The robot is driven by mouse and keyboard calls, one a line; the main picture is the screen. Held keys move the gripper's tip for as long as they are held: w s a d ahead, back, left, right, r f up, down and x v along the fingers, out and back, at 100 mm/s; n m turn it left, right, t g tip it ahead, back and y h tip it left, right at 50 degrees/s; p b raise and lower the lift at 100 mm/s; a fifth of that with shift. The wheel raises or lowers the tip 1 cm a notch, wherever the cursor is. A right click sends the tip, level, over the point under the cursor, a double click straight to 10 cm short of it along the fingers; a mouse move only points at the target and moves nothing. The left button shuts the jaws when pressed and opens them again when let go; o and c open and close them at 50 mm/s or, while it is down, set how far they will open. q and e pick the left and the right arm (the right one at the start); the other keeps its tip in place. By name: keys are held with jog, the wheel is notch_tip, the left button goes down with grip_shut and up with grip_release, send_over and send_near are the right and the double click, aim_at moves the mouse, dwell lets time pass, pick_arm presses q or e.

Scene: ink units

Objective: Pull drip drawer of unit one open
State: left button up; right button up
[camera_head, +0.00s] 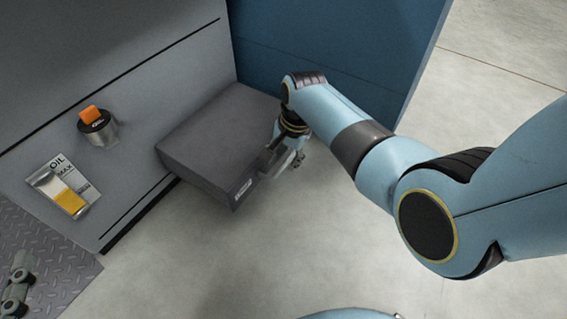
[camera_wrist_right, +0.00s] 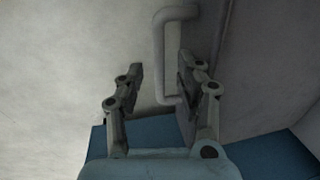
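The drip drawer (camera_head: 215,125) is a dark grey box standing far out from the grey unit (camera_head: 150,60), with a pale label (camera_head: 243,189) on its front. My right gripper (camera_head: 292,161) is at the drawer's front, partly hidden by my wrist. In the wrist view the drawer's grey bar handle (camera_wrist_right: 158,55) runs between the two fingers of my right gripper (camera_wrist_right: 160,85). The fingers are apart, with a visible gap between the left finger and the bar. At the lower left edge, parts of my left gripper (camera_head: 17,283) show; its finger opening is unclear.
A blue panel (camera_head: 335,40) stands behind the drawer. A ribbed metal plate (camera_head: 45,245) lies at lower left. Pale floor (camera_head: 230,265) in front is clear.

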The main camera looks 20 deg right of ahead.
jog(key=shift+w+a+f+b, duration=0.1)
jog(key=shift+f+b, duration=0.45)
jog(key=shift+f, duration=0.35)
pick_arm(q)
jog(key=w+d+r+m+t+h, duration=0.1)
jog(key=w+r+t, duration=0.2)
jog(key=r, duration=0.6)
jog(key=shift+w+t, duration=0.35)
jog(key=shift+t, duration=0.15)
jog(key=shift+f, duration=0.1)
pick_arm(e)
grip_shut()
